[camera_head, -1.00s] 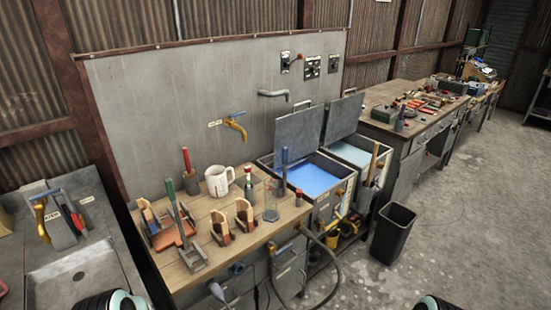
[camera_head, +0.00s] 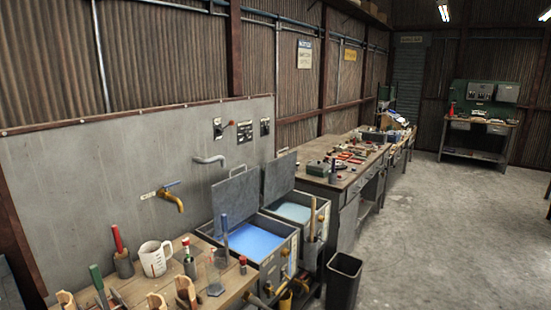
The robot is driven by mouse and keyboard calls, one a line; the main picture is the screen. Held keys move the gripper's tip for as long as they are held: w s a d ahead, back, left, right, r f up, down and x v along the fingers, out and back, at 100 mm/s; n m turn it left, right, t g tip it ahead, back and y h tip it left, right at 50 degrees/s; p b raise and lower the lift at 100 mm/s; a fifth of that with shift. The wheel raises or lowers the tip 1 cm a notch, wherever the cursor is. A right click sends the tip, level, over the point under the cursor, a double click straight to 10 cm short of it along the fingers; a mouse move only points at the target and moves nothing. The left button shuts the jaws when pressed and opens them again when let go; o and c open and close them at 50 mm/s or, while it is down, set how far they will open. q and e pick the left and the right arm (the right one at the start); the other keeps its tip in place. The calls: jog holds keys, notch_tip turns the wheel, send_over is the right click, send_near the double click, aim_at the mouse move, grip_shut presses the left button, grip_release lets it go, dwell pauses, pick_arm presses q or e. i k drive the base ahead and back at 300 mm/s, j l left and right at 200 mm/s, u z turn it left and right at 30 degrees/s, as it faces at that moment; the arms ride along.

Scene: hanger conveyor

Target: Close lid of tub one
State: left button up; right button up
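Two metal tubs stand side by side against the grey panel. The nearer tub (camera_head: 285,259) holds blue liquid (camera_head: 254,241), and its grey lid (camera_head: 235,200) stands open, tilted up at the back. The farther tub (camera_head: 322,222) holds paler liquid (camera_head: 293,211), and its lid (camera_head: 279,178) is also raised. I cannot read which tub is tub one. Neither of my grippers is in view.
A wooden bench with a white jug (camera_head: 155,259) and several tools is at the lower left. A black bin (camera_head: 343,282) stands before the tubs. A cluttered workbench (camera_head: 352,178) lies beyond. The concrete floor (camera_head: 440,235) at right is clear.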

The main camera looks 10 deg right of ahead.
aim_at(280, 173)
jog(key=l+z, duration=0.1)
jog(key=z, duration=0.3)
jog(key=i+l+z, duration=0.1)
jog(key=z, duration=0.3)
jog(key=i+z, duration=0.15)
jog(key=z, duration=0.3)
jog(key=i+z, duration=0.1)
jog(key=z, duration=0.3)
jog(key=i, duration=1.65)
jog(key=i+l, duration=0.1)
jog(key=i, duration=1.6)
jog(key=i+u, duration=0.15)
jog(key=u, duration=0.35)
jog(key=i+u, duration=0.15)
jog(key=u, duration=0.3)
jog(key=i+l+u, duration=0.1)
jog(key=u, duration=0.4)
